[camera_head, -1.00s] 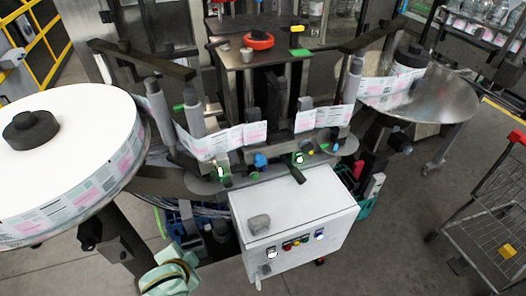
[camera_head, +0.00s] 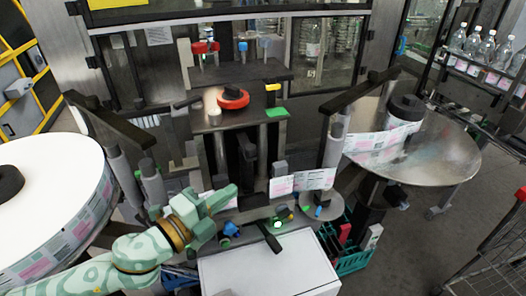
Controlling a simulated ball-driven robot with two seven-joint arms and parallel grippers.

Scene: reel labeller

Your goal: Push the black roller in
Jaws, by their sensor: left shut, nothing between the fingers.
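A dark upright roller-like part (camera_head: 247,150) stands in the middle of the labeller, below the steel top plate (camera_head: 235,114). I cannot tell for certain that it is the black roller. My left gripper (camera_head: 228,196), pale green, is shut and empty in front of the machine, to the lower left of that part. It hides part of the label strip (camera_head: 302,182) and the machine's left front. A black handle-like piece (camera_head: 269,237) sticks out at the front, right of the gripper. My right gripper is not in view.
A large white label reel (camera_head: 50,190) stands at the left, and a steel disc (camera_head: 440,140) at the right. Grey guide rollers (camera_head: 334,143) flank the machine. A white box (camera_head: 270,275) sits below the gripper. A red tape ring (camera_head: 233,98) lies on the plate.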

